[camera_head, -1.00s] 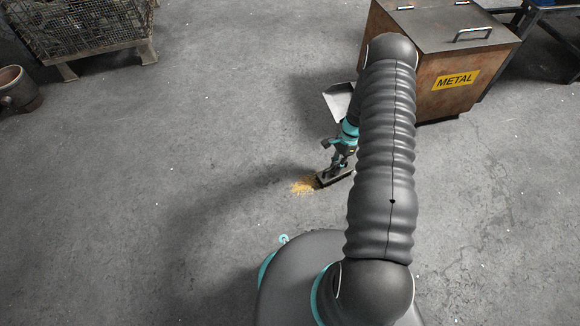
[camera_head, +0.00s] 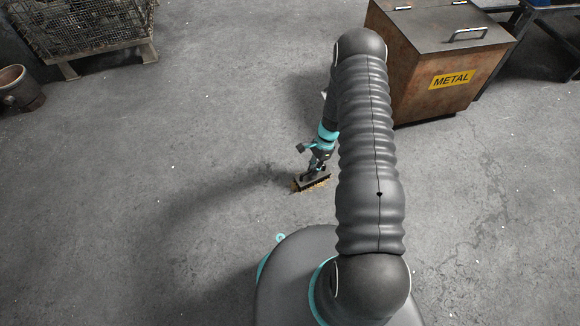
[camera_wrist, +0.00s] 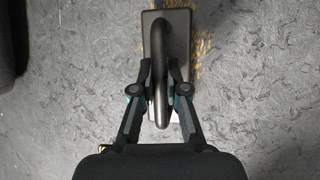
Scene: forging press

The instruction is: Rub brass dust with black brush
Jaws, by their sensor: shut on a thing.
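My gripper (camera_head: 316,163) is shut on the handle of the black brush (camera_head: 311,183), low over the grey floor. In the wrist view my gripper's fingers (camera_wrist: 160,88) close on the brush's curved handle, and the flat dark brush block (camera_wrist: 180,45) lies beneath it. The brass dust (camera_head: 295,189) is a small golden patch at the brush's left and lower edge. In the wrist view the dust (camera_wrist: 203,48) shows along the right side and far edge of the block; the part under the brush is hidden.
A rusty metal box (camera_head: 440,85) with a yellow METAL label stands at the upper right. A wire mesh crate (camera_head: 82,30) and a brown pot (camera_head: 18,92) are at the upper left. The floor left of the brush is clear.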

